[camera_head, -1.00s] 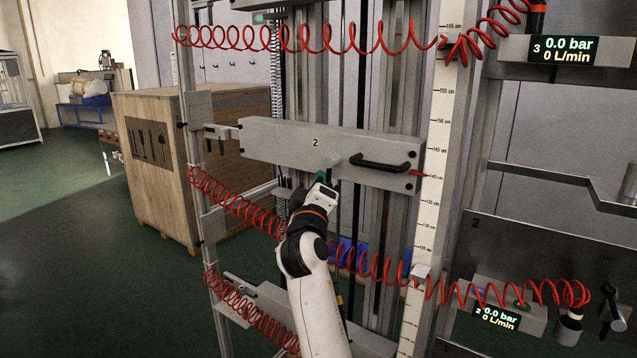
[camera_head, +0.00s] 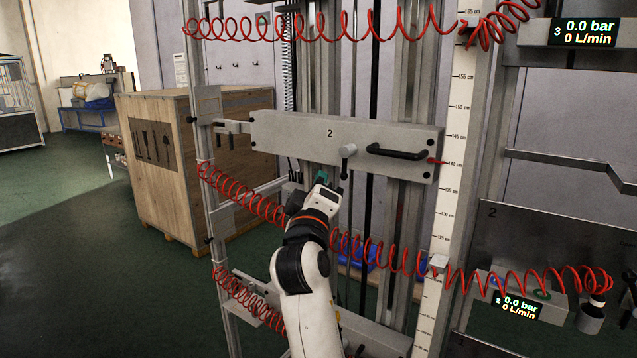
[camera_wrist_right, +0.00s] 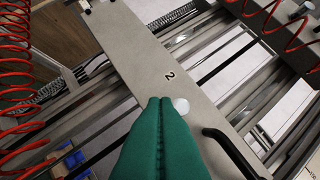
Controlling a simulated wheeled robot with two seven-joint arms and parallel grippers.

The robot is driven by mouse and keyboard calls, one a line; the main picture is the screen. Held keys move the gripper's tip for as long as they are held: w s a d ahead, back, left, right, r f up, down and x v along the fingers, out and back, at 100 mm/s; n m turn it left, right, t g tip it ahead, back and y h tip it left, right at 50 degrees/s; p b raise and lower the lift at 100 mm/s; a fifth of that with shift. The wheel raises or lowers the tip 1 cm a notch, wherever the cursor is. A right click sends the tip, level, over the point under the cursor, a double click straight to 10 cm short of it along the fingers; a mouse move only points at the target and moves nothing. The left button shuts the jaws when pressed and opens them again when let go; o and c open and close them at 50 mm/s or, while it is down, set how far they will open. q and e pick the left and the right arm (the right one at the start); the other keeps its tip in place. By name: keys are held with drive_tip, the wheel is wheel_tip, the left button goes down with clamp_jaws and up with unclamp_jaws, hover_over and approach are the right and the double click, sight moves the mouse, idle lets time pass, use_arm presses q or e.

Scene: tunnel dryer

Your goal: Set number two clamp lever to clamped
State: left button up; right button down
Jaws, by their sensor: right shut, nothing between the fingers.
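The number two carriage plate (camera_head: 290,133) is a grey bar marked 2, with a black handle (camera_head: 398,152) on its right part. The number two clamp lever (camera_head: 347,154) is a small grey lever between the 2 and the handle. Its arm hangs about straight down in the head view. My right gripper (camera_head: 322,177) is just below and left of the lever, its green fingers shut and empty. In the right wrist view the closed fingers (camera_wrist_right: 160,102) lie beside the pale round lever end (camera_wrist_right: 181,105); I cannot tell whether they touch. My left gripper is not in view.
Red coiled hoses (camera_head: 245,190) hang across the frame above and below the plate. A scale ruler (camera_head: 455,130) stands to the right, with a red pointer at its edge. A wooden crate (camera_head: 160,165) stands behind at left. Number 2 readout (camera_head: 518,306) shows 0.0 bar.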

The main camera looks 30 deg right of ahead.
drive_tip(key=shift+s+a, duration=0.3)
drive_tip(key=shift+a, duration=0.2)
drive_tip(key=shift+s+a, duration=0.25)
drive_tip(key=shift+a, duration=0.2)
drive_tip(key=shift+w+a, duration=0.1)
